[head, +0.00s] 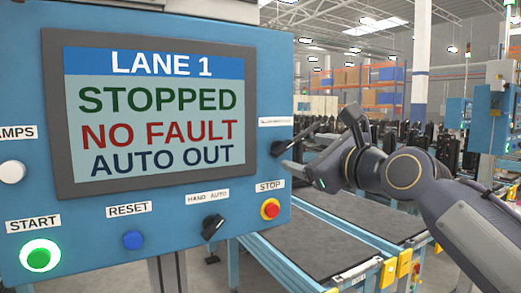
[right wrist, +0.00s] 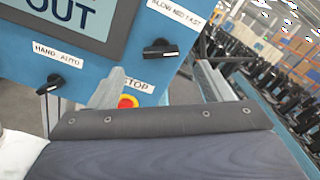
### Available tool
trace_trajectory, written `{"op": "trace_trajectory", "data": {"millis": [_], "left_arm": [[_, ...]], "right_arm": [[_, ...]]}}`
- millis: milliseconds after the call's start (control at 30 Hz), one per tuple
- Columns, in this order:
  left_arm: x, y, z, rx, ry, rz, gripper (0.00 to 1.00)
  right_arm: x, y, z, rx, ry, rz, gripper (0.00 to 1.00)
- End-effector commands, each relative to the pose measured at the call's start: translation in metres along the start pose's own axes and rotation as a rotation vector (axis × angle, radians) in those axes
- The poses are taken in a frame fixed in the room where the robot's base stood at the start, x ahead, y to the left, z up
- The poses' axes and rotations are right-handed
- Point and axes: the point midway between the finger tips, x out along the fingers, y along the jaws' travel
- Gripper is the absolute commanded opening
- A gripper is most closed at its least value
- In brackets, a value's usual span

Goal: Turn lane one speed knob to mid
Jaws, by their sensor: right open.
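The lane one speed knob (head: 278,148) is a black knob on the blue panel, under a small label. In the right wrist view the knob (right wrist: 160,48) sits below the label SLOW MED FAST (right wrist: 175,15), and its bar lies roughly level in that picture. Its exact setting is hard to read. My right gripper (head: 301,152) is in front of the knob, fingers pointing at the panel. In the right wrist view its two fingers (right wrist: 160,70) are apart with nothing held, one to each side of the knob. I see no contact. My left gripper is out of view.
The screen (head: 155,115) reads LANE 1, STOPPED, NO FAULT, AUTO OUT. Below the speed knob are the red STOP button (head: 270,209) and the black HAND AUTO switch (head: 212,227). A blue RESET button (head: 133,240) and green START button (head: 40,255) are further left. Conveyors (head: 310,245) stand behind.

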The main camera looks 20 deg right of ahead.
Motion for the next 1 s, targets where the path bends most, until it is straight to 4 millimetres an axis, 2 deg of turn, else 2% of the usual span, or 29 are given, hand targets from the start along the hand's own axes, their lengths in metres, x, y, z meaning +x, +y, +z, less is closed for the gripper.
{"op": "trace_trajectory", "data": {"millis": [400, 600, 800, 867, 1000], "left_arm": [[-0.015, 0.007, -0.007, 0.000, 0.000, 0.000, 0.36], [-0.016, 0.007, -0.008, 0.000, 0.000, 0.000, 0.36], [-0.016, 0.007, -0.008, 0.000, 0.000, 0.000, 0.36], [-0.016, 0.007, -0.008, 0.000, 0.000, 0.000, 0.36], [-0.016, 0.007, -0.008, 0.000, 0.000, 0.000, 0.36]], "right_arm": [[0.062, 0.000, 0.000, -0.001, 0.003, 0.002, 0.73], [0.072, 0.001, -0.001, -0.002, 0.003, 0.002, 0.73], [0.072, 0.001, -0.001, -0.003, 0.003, 0.001, 0.73], [0.072, 0.001, -0.001, -0.003, 0.003, 0.001, 0.68], [0.072, 0.001, -0.001, -0.003, 0.003, 0.001, 0.49]]}}
